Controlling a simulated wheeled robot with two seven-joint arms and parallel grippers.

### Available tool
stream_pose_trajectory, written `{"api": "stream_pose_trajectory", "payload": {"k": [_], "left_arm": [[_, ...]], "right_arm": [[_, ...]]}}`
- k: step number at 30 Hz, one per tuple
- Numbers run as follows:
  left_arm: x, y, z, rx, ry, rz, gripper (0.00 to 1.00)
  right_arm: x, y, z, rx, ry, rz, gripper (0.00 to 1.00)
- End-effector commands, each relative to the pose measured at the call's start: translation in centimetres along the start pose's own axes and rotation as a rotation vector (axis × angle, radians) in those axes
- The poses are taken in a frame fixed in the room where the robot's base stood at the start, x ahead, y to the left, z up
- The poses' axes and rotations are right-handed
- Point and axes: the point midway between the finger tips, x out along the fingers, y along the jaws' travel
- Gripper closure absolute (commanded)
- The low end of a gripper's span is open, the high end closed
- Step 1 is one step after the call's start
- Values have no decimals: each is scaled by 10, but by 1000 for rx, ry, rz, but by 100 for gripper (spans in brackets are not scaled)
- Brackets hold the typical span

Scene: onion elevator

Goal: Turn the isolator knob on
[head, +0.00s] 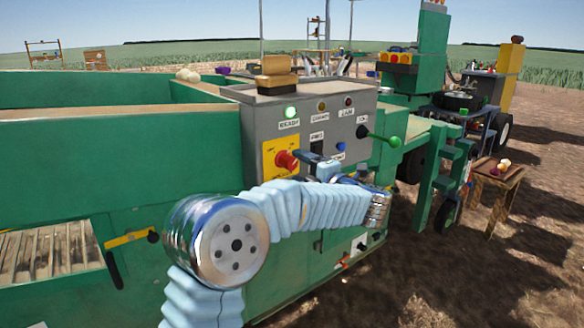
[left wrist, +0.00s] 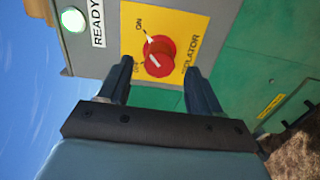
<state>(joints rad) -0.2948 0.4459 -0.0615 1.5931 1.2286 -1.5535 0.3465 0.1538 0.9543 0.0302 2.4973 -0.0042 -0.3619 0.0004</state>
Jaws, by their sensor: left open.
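The red isolator knob (head: 286,160) sits on a yellow plate (head: 270,150) on the grey control panel in the head view. In the left wrist view the knob (left wrist: 158,57) shows with a white mark on it, beside "ON" and a partly hidden second label. I cannot tell exactly which position the mark points to. My left gripper (left wrist: 160,78) is open, with one dark finger on each side of the knob and its tips close to the panel. My right gripper is not in view.
A lit green READY lamp (head: 291,112) is above the knob. A blue button (head: 341,146) and a green-knobbed lever (head: 394,141) are to the right. A wooden block (head: 276,80) sits on the grey box. A small wooden table (head: 497,176) stands at right on bare soil.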

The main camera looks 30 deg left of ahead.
Motion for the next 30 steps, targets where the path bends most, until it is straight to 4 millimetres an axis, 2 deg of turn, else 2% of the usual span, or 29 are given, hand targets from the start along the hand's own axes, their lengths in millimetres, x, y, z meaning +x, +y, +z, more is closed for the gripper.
{"api": "stream_pose_trajectory", "payload": {"k": [1,6,12,17,30], "left_arm": [[-14,-3,1,0,-5,0,36],[-55,-2,1,0,-4,0,36],[-85,-1,0,0,-2,0,36],[-93,-1,0,0,-1,-1,36],[-93,-1,0,3,-2,0,36]], "right_arm": [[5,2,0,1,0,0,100],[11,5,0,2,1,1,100],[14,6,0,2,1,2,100],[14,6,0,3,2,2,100],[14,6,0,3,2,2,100]]}}
